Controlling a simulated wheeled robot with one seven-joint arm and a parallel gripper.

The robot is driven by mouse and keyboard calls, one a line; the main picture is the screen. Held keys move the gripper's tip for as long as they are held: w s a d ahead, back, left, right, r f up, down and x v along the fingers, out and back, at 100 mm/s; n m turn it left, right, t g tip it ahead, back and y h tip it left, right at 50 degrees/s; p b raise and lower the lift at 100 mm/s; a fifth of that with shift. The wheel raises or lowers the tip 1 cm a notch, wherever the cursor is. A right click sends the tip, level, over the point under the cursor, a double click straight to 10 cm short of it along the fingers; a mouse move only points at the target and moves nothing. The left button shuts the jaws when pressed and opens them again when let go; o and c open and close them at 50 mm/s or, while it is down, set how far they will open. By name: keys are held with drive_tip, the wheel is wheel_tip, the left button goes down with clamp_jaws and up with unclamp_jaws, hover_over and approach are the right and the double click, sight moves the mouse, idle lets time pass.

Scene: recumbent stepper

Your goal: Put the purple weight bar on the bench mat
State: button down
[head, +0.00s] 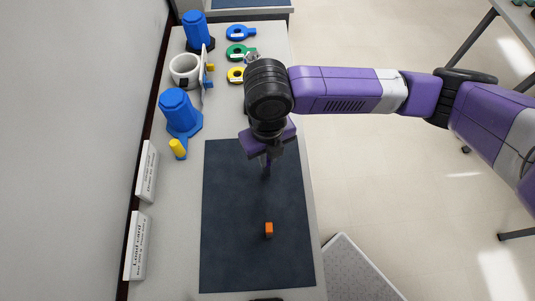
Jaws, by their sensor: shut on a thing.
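The dark blue bench mat (230,255) lies flat on the long bench, in the middle of the head view. My gripper (266,169) points down over the upper right part of the mat. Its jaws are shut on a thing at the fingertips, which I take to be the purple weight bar. The bar is hard to tell apart from my purple hand and dark fingers, which mostly hide it. I cannot tell whether it touches the mat.
A small orange block (269,229) sits on the mat. Blue holders (177,107), a white cup (184,68) and coloured tags (240,33) stand beyond the mat. White cards (137,245) line the wall side. The mat's lower left is clear.

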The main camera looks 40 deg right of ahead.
drive_tip(key=shift+f, duration=0.2)
drive_tip(key=shift+f, duration=0.15)
drive_tip(key=c, duration=1.4)
unclamp_jaws()
wheel_tip(320, 180, up, 12)
drive_tip(key=shift+r+b, duration=0.2)
drive_tip(key=shift+b, duration=0.1)
